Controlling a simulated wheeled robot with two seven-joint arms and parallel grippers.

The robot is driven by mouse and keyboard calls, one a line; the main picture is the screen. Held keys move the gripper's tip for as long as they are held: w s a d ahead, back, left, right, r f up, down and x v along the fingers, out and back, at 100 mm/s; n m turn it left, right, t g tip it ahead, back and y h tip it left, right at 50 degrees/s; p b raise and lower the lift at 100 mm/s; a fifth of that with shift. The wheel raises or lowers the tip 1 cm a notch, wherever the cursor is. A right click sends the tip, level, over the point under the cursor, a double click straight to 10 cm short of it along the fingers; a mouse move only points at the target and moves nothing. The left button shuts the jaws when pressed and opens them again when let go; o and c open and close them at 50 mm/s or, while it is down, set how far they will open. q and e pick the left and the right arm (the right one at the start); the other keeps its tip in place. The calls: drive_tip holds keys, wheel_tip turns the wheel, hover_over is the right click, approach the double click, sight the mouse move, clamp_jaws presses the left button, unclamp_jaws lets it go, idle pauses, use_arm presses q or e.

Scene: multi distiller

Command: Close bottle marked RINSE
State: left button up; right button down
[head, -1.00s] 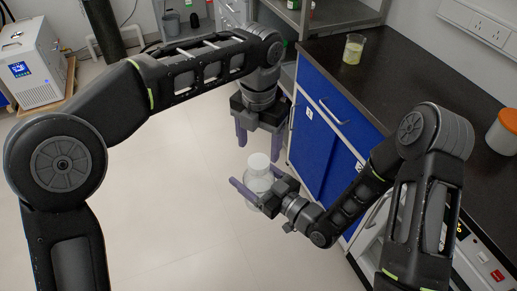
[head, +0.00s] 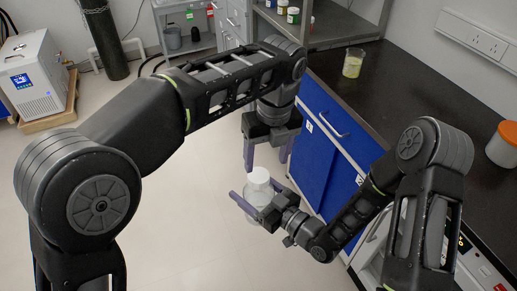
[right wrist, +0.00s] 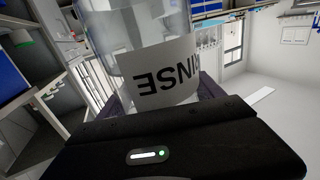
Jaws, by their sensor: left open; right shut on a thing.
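A clear bottle (head: 256,200) with a white cap (head: 260,175) is held upright above the floor by my right gripper (head: 245,205), which is shut on its body. In the right wrist view the bottle (right wrist: 140,35) fills the middle, with a white label (right wrist: 160,80) whose upside-down letters read RINSE, partly cut off. My left gripper (head: 267,162) points down directly above the bottle. Its fingers are open and empty, spread to either side over the cap, with their tips near cap height. I cannot tell whether they touch the cap.
A dark counter with blue cabinet doors (head: 310,150) stands just right of the grippers. A beaker of yellowish liquid (head: 352,62) and an orange-lidded jar (head: 504,143) stand on it. The floor (head: 180,225) to the left is clear.

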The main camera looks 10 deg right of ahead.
use_arm(q)
drive_tip(key=n, duration=0.5)
drive_tip(key=shift+a+r+n, duration=0.1)
drive_tip(key=shift+r+n, duration=0.15)
drive_tip(key=shift+n, duration=0.05)
drive_tip(key=n, duration=0.5)
drive_tip(key=shift+w+a+r+n, duration=0.15)
drive_tip(key=shift+w+a+n, duration=0.05)
drive_tip(key=shift+n, duration=0.1)
drive_tip(key=n, duration=0.2)
drive_tip(key=shift+w+a+n, duration=0.1)
drive_tip(key=shift+n, duration=0.2)
drive_tip(key=n, duration=0.5)
drive_tip(key=shift+w+a+r+n, duration=0.15)
drive_tip(key=shift+a+n, duration=0.1)
drive_tip(key=shift+n, duration=0.05)
drive_tip(key=n, duration=0.5)
drive_tip(key=shift+w+a+n, duration=0.2)
drive_tip(key=shift+a+n, duration=0.1)
drive_tip(key=n, duration=0.2)
drive_tip(key=shift+a+n+h, duration=0.1)
drive_tip(key=shift+n+h, duration=0.2)
drive_tip(key=n, duration=0.4)
drive_tip(key=shift+n+g, duration=0.3)
drive_tip(key=n, duration=0.4)
drive_tip(key=shift+d, duration=0.25)
